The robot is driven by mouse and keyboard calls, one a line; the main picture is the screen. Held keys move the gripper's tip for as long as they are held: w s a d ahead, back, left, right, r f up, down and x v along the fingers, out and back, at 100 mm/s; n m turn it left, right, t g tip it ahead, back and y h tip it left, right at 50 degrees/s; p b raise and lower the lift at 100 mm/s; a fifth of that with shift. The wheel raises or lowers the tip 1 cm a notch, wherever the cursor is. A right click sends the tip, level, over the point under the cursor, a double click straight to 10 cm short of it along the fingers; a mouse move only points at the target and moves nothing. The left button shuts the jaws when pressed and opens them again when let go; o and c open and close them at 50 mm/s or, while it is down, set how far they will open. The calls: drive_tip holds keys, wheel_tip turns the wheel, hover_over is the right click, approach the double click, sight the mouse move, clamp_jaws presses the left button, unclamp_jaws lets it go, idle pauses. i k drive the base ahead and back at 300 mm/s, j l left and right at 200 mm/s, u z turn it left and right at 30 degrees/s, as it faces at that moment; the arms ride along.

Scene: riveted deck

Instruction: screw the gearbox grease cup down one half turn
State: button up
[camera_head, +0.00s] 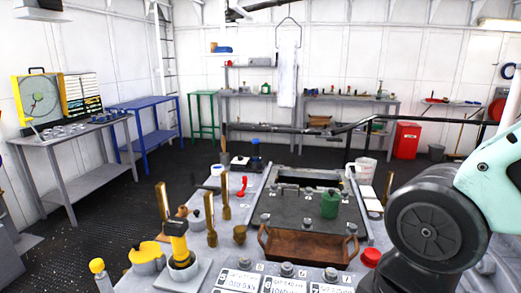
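A machine top fills the lower middle of the head view. On it stand a small brass cup (239,234), a green lidded cup (330,203) on a dark plate (296,206), and a grey knobbed cup (196,221). I cannot tell for sure which of these is the gearbox grease cup. None is visibly gripped. My arm comes in from the right, and its dark round joint covers part of the machine's right side. My gripper is outside the picture.
Upright brass handles (224,198), a yellow-topped lever (178,238), a red hooked handle (242,186) and a red knob (371,256) stand around the cups. A brown tray (308,248) lies in front of the green cup. Open dark floor (95,225) is at left.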

sight(239, 230)
drive_tip(key=j+u, duration=0.55)
drive_tip(key=u, duration=0.3)
drive_tip(key=i+j+u, duration=0.1)
drive_tip(key=j+u, duration=0.15)
drive_tip(key=u, duration=0.15)
